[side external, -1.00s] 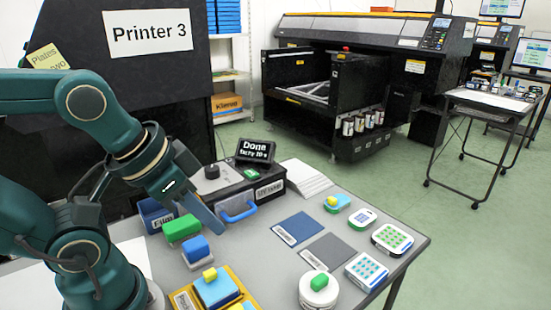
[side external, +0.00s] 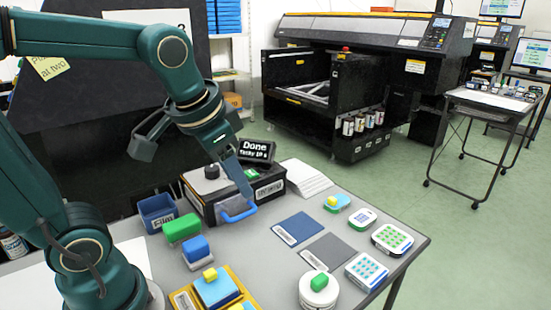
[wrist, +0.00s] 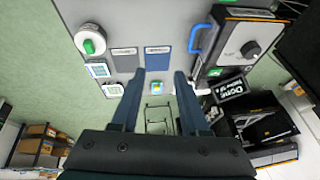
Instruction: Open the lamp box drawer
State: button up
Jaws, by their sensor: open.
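The lamp box (side external: 213,189) is a dark box with a label on its front, a knob and a green button on top. A blue handle (side external: 238,214) sticks out at its front; the drawer looks shut. In the wrist view the handle (wrist: 194,40) lies right of my fingers and the lamp box (wrist: 228,42) is beyond it. My gripper (side external: 246,190) is open and empty, above and beside the handle, apart from it in the wrist view. The wrist view shows both fingers (wrist: 159,74) spread with a gap between them.
A "Done" display (side external: 257,150) stands behind the box. A blue Film bin (side external: 158,213) and a green-topped block (side external: 182,229) sit to its left. Blue and grey mats (side external: 298,228) lie to the right. White papers (side external: 305,177) lie beside the box.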

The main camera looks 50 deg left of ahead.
jog(key=w+a+f+g, duration=0.2)
jog(key=w+a+f, duration=0.1)
jog(key=w+a, duration=0.2)
jog(key=n+g, duration=0.1)
jog(key=g, duration=0.2)
send_near(244, 215)
jog(key=shift+y, duration=0.3)
jog(key=f, duration=0.6)
jog(key=shift+s+a, duration=0.25)
jog(key=shift+a, duration=0.15)
jog(key=shift+a+f, duration=0.15)
jog(key=shift+f, duration=0.6)
grip_shut()
jog(key=shift+w, duration=0.1)
